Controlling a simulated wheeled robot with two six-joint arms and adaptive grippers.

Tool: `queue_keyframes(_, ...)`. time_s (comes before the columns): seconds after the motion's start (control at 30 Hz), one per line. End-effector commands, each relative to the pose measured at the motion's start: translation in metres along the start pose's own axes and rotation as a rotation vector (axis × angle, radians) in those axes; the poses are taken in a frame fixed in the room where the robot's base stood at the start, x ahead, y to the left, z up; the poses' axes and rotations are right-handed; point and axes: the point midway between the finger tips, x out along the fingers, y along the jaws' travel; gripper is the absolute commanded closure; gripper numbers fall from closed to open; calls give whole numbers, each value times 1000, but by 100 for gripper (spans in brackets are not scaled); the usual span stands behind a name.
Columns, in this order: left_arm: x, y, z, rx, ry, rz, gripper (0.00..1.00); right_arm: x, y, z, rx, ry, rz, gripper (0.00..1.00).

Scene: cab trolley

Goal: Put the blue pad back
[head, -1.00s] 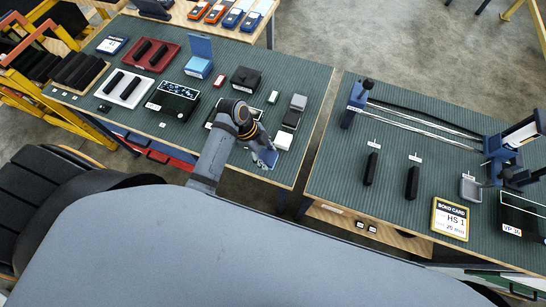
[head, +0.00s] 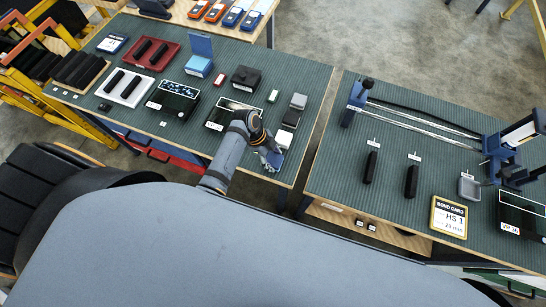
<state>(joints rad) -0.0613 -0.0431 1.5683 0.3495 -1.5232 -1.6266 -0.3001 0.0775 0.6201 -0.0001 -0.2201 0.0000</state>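A small blue pad (head: 277,161) shows at the near right corner of the left table, in line with a row of small grey, dark and white blocks. My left gripper (head: 268,157) is low over this corner, right at the blue pad, and partly covers it. Its fingers are small and blend with the pad, so I cannot tell whether they are open or shut on it, or whether the pad touches the table. My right gripper is not in view.
The row holds a grey block (head: 298,101), a dark block (head: 291,118) and a white block (head: 284,138). A black-framed tray (head: 224,117) lies left of my gripper. A blue open-lidded box (head: 199,66) stands farther back. A gap separates the right table (head: 330,160).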

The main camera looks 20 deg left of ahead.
Motion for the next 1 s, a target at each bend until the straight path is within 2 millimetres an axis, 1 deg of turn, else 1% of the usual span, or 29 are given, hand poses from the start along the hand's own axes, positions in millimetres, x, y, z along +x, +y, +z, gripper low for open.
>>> queue_keyframes(0.03, 0, 0, 0, 0, 0, 0, 33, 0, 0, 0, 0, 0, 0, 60)
queue_keyframes(0.1, 0, 0, 0, 0, 0, 0, 24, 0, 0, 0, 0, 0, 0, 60)
queue_keyframes(0.13, 0, 0, 0, 0, 0, 0, 21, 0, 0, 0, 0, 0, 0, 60)
queue_keyframes(0.4, -1, 0, 0, 0, 0, 0, 21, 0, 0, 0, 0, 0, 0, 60)
queue_keyframes(0.53, -9, 0, 0, 0, -1, -1, 21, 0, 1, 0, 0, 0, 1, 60)
queue_keyframes(0.67, -36, 0, 0, 2, -3, -3, 21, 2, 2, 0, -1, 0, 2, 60)
queue_keyframes(0.8, -71, -1, 1, 3, -4, -5, 21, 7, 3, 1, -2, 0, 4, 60)
queue_keyframes(0.9, -93, -1, 0, 3, -3, -4, 21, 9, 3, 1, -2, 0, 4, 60)
queue_keyframes(1.0, -110, -1, 0, 1, -2, -3, 21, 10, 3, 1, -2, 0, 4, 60)
